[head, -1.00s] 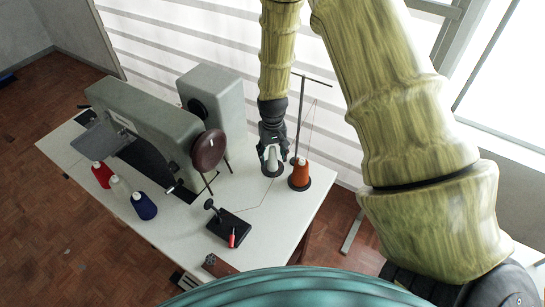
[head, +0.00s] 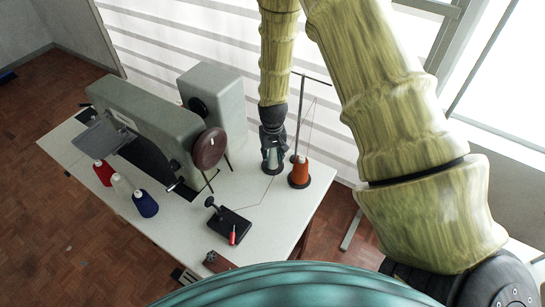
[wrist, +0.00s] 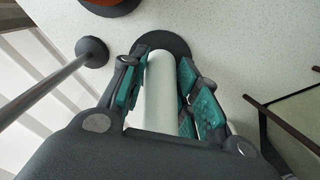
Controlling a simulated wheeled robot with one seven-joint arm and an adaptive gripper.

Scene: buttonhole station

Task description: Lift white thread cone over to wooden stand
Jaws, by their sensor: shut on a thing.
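My gripper (head: 271,158) points down over the right part of the white table and is shut on a white thread cone. In the wrist view the white cone (wrist: 160,92) stands between the teal finger pads of my gripper (wrist: 162,85), above a dark round base (wrist: 165,40). I cannot tell whether the cone still touches that base. A brown, wood-like block (head: 217,262) lies at the table's front edge; I cannot tell whether it is the wooden stand.
An orange cone (head: 299,172) and a thin metal pole (head: 299,115) stand just right of my gripper. A grey sewing machine (head: 160,130) fills the left. Red, pale and blue cones (head: 145,204) stand before it. A black clamp base (head: 230,228) is at the front.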

